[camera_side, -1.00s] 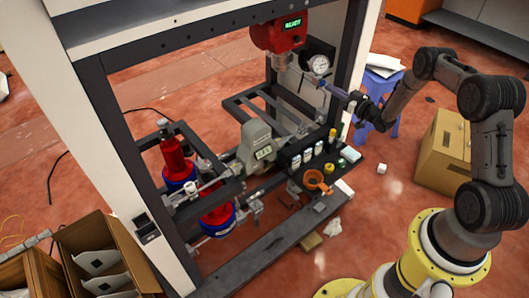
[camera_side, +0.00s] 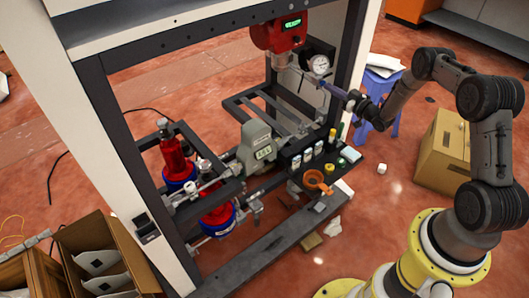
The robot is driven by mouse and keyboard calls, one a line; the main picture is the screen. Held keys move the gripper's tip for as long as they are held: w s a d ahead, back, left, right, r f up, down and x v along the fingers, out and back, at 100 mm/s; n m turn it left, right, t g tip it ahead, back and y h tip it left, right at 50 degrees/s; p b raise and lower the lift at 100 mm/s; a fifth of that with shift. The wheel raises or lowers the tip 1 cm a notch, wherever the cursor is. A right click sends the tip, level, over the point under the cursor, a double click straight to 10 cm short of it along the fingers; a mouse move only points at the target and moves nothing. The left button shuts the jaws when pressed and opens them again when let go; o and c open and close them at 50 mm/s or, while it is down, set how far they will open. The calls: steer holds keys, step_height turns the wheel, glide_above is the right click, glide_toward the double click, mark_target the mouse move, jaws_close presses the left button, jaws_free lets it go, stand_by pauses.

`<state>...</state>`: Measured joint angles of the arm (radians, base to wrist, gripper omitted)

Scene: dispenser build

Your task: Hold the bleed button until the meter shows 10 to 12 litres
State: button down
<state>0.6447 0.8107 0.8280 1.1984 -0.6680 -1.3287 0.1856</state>
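A grey meter (camera_side: 257,145) with a small pale display stands in the middle of the frame; its digits are too small to read for certain. A red unit (camera_side: 278,36) with a lit green display hangs from the top beam. A round white gauge (camera_side: 319,65) sits below and right of it. My gripper (camera_side: 322,83) reaches in from the right, its slim purplish end just below the gauge. I cannot tell whether its fingers are open or shut, or whether they touch anything. I cannot make out the bleed button.
Red cylinders with blue bases (camera_side: 176,160) stand in the frame's left part. A dark tray (camera_side: 344,172) with small bottles and an orange cup (camera_side: 315,181) lies below my gripper. A cardboard box (camera_side: 446,150) and a blue stool (camera_side: 378,98) stand at the right.

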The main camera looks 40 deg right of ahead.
steer(key=shift+w, duration=0.55)
stand_by(1.4)
stand_by(4.4)
steer(key=shift+s, duration=0.8)
stand_by(0.8)
